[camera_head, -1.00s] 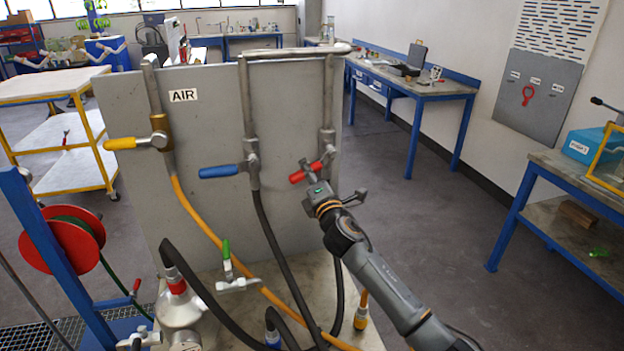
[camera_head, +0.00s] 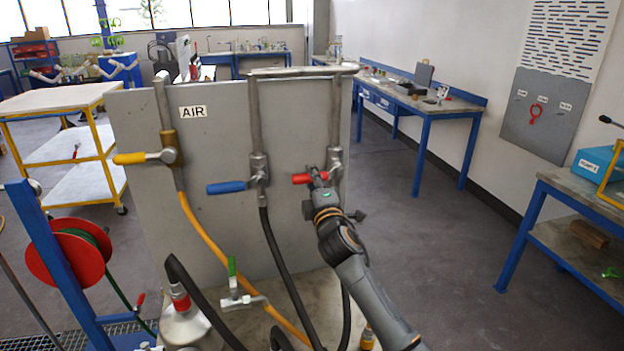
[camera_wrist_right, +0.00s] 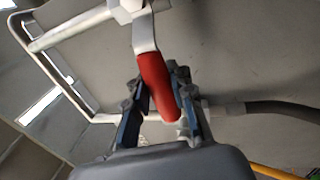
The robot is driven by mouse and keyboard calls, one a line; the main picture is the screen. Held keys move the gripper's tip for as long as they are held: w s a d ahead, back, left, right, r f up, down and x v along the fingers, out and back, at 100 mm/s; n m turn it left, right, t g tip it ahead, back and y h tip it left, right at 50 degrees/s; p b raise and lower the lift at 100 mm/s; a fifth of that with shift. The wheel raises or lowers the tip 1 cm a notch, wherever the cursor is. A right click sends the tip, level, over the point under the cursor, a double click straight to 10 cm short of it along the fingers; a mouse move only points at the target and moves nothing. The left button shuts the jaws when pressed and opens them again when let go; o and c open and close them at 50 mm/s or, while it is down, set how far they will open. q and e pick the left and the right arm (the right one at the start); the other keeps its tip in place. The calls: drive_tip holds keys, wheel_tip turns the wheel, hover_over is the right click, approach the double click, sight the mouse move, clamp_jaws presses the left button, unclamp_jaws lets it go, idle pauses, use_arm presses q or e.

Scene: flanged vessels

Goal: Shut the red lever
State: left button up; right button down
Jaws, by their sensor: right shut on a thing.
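The red lever (camera_head: 303,178) points left, about level, from the rightmost valve (camera_head: 335,165) on the grey panel (camera_head: 222,130). My right gripper (camera_head: 317,178) is at the lever's handle from below and in front, hiding part of it. In the right wrist view the red lever (camera_wrist_right: 156,84) lies between the two fingers (camera_wrist_right: 160,100), which are shut on it; its bare metal part runs up to the valve. My left gripper is not in view.
A blue lever (camera_head: 228,187) and a yellow lever (camera_head: 131,158) sit to the left on the same panel. A small green-handled valve (camera_head: 232,267) is below. Black and orange hoses hang in front of the panel.

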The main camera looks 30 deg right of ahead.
drive_tip(key=shift+f, duration=0.2)
drive_tip(key=c, duration=1.2)
unclamp_jaws()
drive_tip(key=shift+o, duration=0.3)
drive_tip(key=shift+s+r, duration=0.15)
drive_tip(key=shift+r, duration=0.05)
drive_tip(key=v, duration=1.2)
